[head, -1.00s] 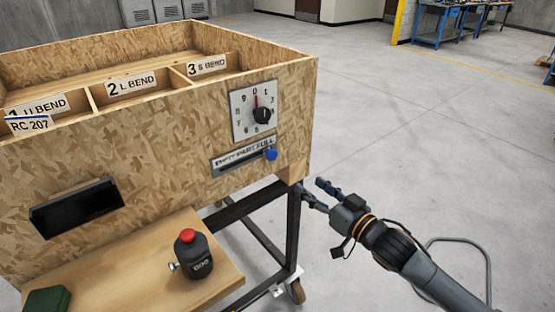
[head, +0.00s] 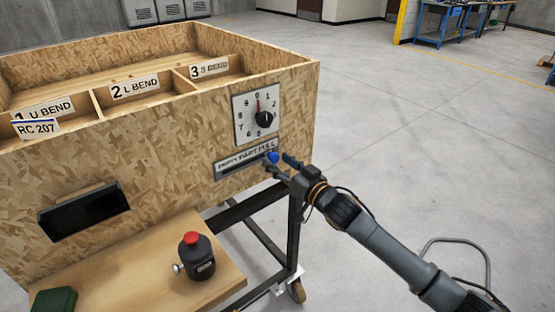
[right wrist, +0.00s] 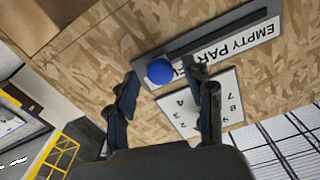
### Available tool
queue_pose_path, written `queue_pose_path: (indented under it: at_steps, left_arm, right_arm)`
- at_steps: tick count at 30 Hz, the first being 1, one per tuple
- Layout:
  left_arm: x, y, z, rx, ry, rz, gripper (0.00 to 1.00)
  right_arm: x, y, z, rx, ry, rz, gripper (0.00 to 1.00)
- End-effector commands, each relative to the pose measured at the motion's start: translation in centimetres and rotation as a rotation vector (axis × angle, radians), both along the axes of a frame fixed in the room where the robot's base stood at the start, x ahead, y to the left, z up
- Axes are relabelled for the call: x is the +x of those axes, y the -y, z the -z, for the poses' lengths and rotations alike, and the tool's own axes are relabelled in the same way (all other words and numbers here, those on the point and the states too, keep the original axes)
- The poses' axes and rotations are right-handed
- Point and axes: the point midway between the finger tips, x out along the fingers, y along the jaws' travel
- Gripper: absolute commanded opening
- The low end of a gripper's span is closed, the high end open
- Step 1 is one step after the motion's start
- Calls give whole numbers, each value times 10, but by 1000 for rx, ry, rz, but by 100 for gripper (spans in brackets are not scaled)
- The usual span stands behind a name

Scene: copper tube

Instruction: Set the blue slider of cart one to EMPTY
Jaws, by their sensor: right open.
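The blue slider (head: 272,157) sits at the FULL end of its slotted track (head: 240,166) on the front of the wooden cart (head: 150,160). The track is labelled EMPTY, PART, FULL from left to right. My right gripper (head: 278,164) is open at the slider, with its fingers pointing at the cart front. In the right wrist view the blue knob (right wrist: 160,71) shows between the two open fingertips (right wrist: 163,82), nearer the left one; I cannot tell whether they touch it. My left gripper is not in view.
A dial plate (head: 246,112) with a black knob is just above the track. Below, a wooden shelf (head: 130,285) carries a black object with a red top (head: 194,258) and a green block (head: 54,300). Open floor lies to the right.

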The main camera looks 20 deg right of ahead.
Motion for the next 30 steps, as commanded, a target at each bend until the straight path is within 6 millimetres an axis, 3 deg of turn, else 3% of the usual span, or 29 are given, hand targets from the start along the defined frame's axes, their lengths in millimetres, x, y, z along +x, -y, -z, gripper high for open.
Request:
queue_pose_path:
  at_steps: [13, 21, 27, 30]
  left_arm:
    - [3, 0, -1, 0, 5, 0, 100]
    - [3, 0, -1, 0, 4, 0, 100]
    - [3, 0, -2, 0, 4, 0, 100]
    - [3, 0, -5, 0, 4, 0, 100]
  right_arm:
    - [10, -4, 0, -1, -1, 0, 52]
    - [10, -3, 0, -1, 0, 0, 0]
    - [9, -4, 0, 0, 0, 0, 0]
    - [6, -14, -1, 3, 0, -4, 0]
